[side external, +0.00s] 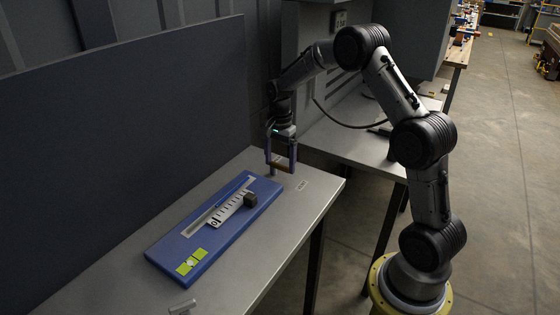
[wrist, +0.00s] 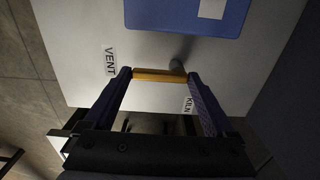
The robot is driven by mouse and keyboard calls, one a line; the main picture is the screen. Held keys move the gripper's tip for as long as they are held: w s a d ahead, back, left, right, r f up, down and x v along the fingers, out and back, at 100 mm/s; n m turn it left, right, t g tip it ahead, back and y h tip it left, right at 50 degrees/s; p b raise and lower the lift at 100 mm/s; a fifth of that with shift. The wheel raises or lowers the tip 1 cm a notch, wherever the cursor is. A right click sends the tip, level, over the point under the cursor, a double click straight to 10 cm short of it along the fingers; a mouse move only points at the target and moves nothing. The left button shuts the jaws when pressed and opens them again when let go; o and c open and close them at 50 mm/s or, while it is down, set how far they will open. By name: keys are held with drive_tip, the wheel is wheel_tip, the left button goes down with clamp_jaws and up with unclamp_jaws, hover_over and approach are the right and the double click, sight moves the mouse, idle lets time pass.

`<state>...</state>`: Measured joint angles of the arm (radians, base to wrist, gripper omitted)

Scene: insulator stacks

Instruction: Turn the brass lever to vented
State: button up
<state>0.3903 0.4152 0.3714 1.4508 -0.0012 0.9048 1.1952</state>
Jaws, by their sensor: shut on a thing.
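The brass lever (wrist: 160,76) is a yellow-brown bar spanning between my fingertips in the wrist view. A grey post (wrist: 180,65) shows just behind its right end. My gripper (wrist: 160,74) is shut on the bar, with one dark finger at each end. A VENT label (wrist: 110,62) lies left of the left fingertip, and a KILN label (wrist: 188,104) shows by the right finger. In the side external view my gripper (side external: 281,163) is low over the table's far end, around the brown bar (side external: 279,162). Which label the lever points to I cannot tell.
A blue board (side external: 215,235) with a slotted scale, a dark block (side external: 250,200) and green patches (side external: 191,261) lies on the grey table (side external: 258,263) beside the gripper. A dark panel (side external: 130,110) stands behind. The near-right table surface is mostly clear.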

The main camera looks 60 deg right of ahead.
sight(280, 165)
drive_tip(key=o, duration=1.1)
drive_tip(key=shift+c, duration=0.2)
drive_tip(key=shift+r, duration=0.15)
wheel_tip(280, 165, up, 14)
